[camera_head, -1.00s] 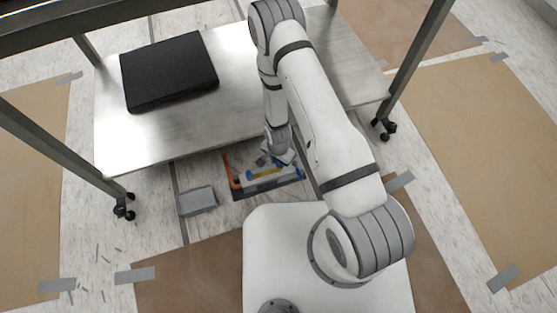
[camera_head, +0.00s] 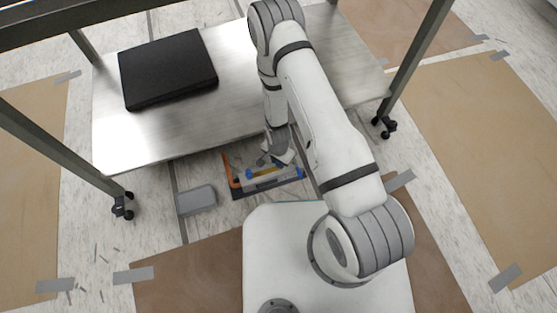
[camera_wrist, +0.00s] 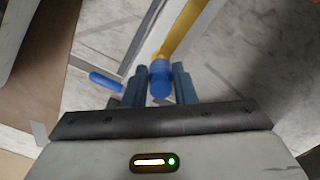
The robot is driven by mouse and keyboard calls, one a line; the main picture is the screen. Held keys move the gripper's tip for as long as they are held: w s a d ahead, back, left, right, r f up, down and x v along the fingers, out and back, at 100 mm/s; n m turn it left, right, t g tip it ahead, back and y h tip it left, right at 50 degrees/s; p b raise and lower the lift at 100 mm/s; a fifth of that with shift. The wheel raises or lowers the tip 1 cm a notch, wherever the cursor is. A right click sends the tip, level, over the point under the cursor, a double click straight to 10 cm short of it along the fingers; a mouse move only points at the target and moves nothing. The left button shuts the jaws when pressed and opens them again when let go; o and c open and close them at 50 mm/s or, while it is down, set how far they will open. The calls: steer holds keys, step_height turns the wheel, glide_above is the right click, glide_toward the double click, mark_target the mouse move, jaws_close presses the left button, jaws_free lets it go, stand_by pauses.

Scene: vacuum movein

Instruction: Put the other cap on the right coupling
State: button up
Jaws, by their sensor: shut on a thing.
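My gripper (camera_wrist: 159,82) is shut on a rounded blue cap (camera_wrist: 161,84), which sits between its two dark blue-grey fingers in the wrist view. The cap lies in line with the lower end of a yellow tube (camera_wrist: 185,30). I cannot tell whether it is seated on a coupling there or only against it. Another blue piece (camera_wrist: 105,80) lies left of the fingers. In the head view my gripper (camera_head: 281,159) is low over the tool on the floor, whose yellow tube (camera_head: 266,170) has a blue end (camera_head: 249,174) at left. A blue piece (camera_head: 299,173) shows at right.
An orange bar (camera_head: 230,170) stands at the unit's left edge. A grey box (camera_head: 197,200) lies on the floor to the left. A metal table (camera_head: 150,145) carrying a black case (camera_head: 168,70) stands behind. Open floor lies around the grey box.

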steer(key=shift+f, duration=0.3)
stand_by(0.4)
steer(key=shift+f+b, duration=0.4)
steer(key=shift+b, duration=0.1)
steer(key=shift+f+b, duration=0.45)
steer(key=shift+b, duration=0.05)
stand_by(2.5)
steer(key=o, duration=1.5)
steer(key=shift+o, duration=0.2)
steer(key=shift+r, duration=0.1)
step_height(320, 180, up, 16)
steer(key=p, duration=1.1)
